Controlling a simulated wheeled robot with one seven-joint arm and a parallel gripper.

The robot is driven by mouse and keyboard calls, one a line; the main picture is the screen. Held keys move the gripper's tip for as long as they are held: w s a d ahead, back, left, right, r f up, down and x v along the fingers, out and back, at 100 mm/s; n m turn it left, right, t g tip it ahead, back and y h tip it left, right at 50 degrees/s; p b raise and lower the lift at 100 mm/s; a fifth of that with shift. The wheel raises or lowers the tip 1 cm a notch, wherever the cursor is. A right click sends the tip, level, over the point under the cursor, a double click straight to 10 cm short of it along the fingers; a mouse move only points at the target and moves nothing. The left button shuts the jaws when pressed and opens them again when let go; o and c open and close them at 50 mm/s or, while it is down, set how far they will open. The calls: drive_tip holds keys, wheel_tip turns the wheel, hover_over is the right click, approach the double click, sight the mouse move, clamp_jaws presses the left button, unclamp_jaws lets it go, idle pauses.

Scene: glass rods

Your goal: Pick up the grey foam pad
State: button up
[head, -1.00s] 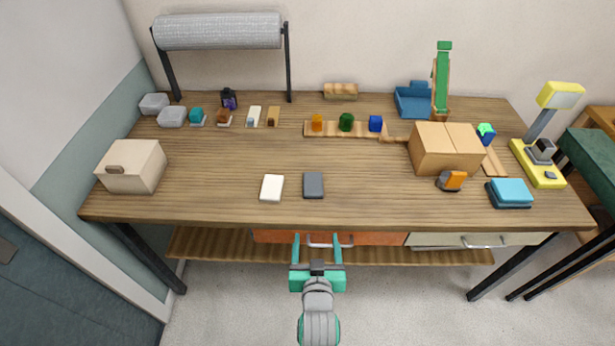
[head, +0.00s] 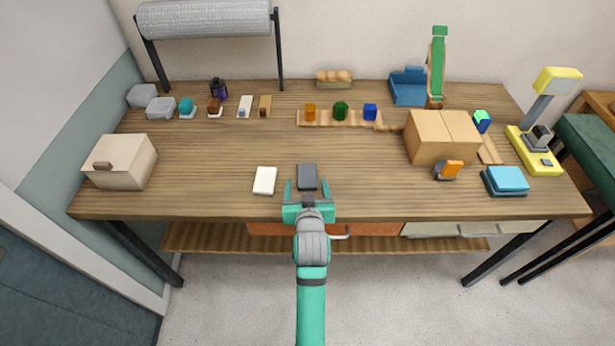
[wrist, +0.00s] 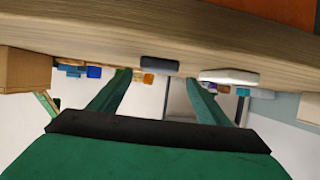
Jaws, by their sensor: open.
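The grey foam pad (head: 307,177) is a dark grey, flat block lying near the front edge of the table, in the middle. It also shows in the wrist view (wrist: 159,64), upside down and between the fingers. My gripper (head: 306,187) is open and empty at the table's front edge, just on the near side of the pad. In the head view its two fingers point toward the pad, one to each side of its near end. I cannot tell whether they touch it. In the wrist view the fingers (wrist: 157,95) are spread apart with nothing between their inner faces.
A white pad (head: 264,181) lies just left of the grey pad. A beige box (head: 121,162) stands at the left, a cardboard box (head: 442,137) at the right. An orange tape dispenser (head: 448,170) and blue pads (head: 506,180) lie at the front right. The wooden tabletop (head: 220,150) behind the pads is clear.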

sight(307, 176)
drive_tip(key=x, duration=0.5)
drive_tip(key=shift+w+d, duration=0.15)
drive_tip(key=shift+d, duration=0.15)
drive_tip(key=shift+d+h, duration=0.3)
drive_tip(key=shift+c, duration=0.6)
drive_tip(key=shift+s+a, duration=0.2)
drive_tip(key=shift+a, duration=0.25)
drive_tip(key=c, duration=1)
drive_tip(key=shift+a, duration=0.15)
drive_tip(key=shift+r, duration=0.1)
